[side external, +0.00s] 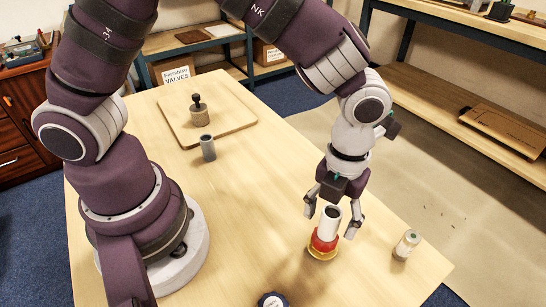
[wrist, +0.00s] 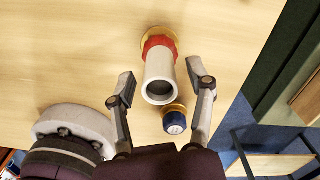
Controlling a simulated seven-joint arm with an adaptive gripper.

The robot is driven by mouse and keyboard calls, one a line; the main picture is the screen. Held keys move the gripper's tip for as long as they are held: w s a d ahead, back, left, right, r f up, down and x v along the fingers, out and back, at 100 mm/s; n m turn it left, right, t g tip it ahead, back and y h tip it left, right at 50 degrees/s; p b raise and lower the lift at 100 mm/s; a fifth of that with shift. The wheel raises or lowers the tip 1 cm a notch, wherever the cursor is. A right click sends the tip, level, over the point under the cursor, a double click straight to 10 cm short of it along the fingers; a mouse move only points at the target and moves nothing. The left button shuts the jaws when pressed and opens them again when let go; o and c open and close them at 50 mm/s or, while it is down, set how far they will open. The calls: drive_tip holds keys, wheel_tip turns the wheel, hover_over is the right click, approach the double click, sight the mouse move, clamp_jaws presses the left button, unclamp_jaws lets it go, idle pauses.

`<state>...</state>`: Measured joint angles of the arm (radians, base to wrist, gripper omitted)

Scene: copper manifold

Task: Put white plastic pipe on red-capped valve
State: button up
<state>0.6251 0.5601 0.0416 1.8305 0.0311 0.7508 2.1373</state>
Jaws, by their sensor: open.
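The white plastic pipe (side external: 329,221) stands upright on the red-capped valve (side external: 324,243), with the red cap and the brass base below it. In the wrist view the white pipe (wrist: 160,78) points its open dark end at the camera, and the red and brass of the valve (wrist: 160,40) show behind it. My gripper (side external: 332,214) is open, with one finger on each side of the pipe. In the wrist view, my gripper (wrist: 163,87) shows a gap between each finger and the pipe. How deeply the pipe is seated on the cap is hidden.
A grey tube (side external: 207,148) stands near a wooden board (side external: 236,123) bearing a dark-knobbed part (side external: 198,110). A small labelled jar (side external: 406,245) is right of the valve. A dark blue-capped item (side external: 272,300) is at the front edge. The middle of the table is clear.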

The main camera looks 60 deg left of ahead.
sight(332, 214)
wheel_tip(332, 214, up, 12)
drive_tip(key=s+a+r+n+t, duration=0.1)
drive_tip(key=a+n, duration=0.6)
drive_tip(key=n, duration=0.8)
drive_tip(key=s+a+n+t, duration=0.4)
drive_tip(key=a+n, duration=0.4)
drive_tip(key=n, duration=0.8)
drive_tip(key=shift+s+r+t, duration=0.25)
drive_tip(key=shift+r+t, duration=0.05)
drive_tip(key=shift+r, duration=0.1)
drive_tip(key=shift+o, duration=0.3)
